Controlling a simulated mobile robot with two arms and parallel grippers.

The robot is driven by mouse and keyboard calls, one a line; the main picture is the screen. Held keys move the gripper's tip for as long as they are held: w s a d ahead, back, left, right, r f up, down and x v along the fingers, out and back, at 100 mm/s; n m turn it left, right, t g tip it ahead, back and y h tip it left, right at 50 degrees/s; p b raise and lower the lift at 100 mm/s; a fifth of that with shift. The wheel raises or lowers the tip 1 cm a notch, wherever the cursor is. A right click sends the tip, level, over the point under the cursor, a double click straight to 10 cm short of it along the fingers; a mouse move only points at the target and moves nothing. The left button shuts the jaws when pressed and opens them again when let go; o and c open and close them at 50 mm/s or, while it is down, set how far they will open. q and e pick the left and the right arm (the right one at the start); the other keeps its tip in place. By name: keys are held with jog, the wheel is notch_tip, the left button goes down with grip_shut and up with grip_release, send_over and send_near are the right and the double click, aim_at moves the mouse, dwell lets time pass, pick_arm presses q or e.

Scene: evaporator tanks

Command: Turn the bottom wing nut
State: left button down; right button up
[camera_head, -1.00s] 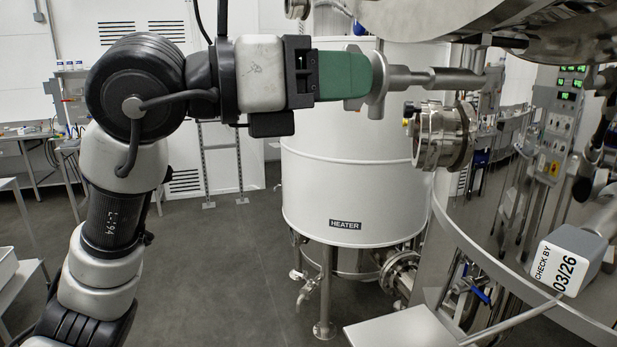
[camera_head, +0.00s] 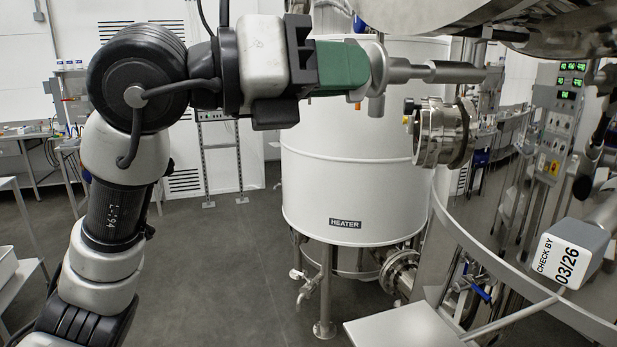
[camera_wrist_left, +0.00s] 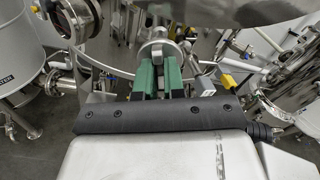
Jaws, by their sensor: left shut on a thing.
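The bottom wing nut (camera_head: 379,75) is a grey metal nut on a horizontal threaded rod (camera_head: 440,71) below the shiny tank (camera_head: 545,28). My left gripper (camera_head: 362,65) reaches in from the left, and its green fingers are shut on the wing nut. In the left wrist view, the two green fingers (camera_wrist_left: 157,70) lie on either side of the wing nut (camera_wrist_left: 156,48). The fingers cover part of its wings. My right gripper is in neither view.
A white heater tank (camera_head: 345,180) stands behind the wing nut. A round metal fitting (camera_head: 432,135) sits just below the rod. A grey block with a "CHECK BY 03/26" label (camera_head: 562,262) is at the lower right. Open floor (camera_head: 225,265) lies at the lower left.

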pick_arm(q)
jog(key=shift+n+b, duration=0.3)
jog(key=shift+n, duration=0.8)
jog(key=shift+n+b, duration=0.35)
jog(key=shift+n, duration=0.85)
jog(key=shift+n+b, duration=0.35)
jog(key=shift+n, duration=0.75)
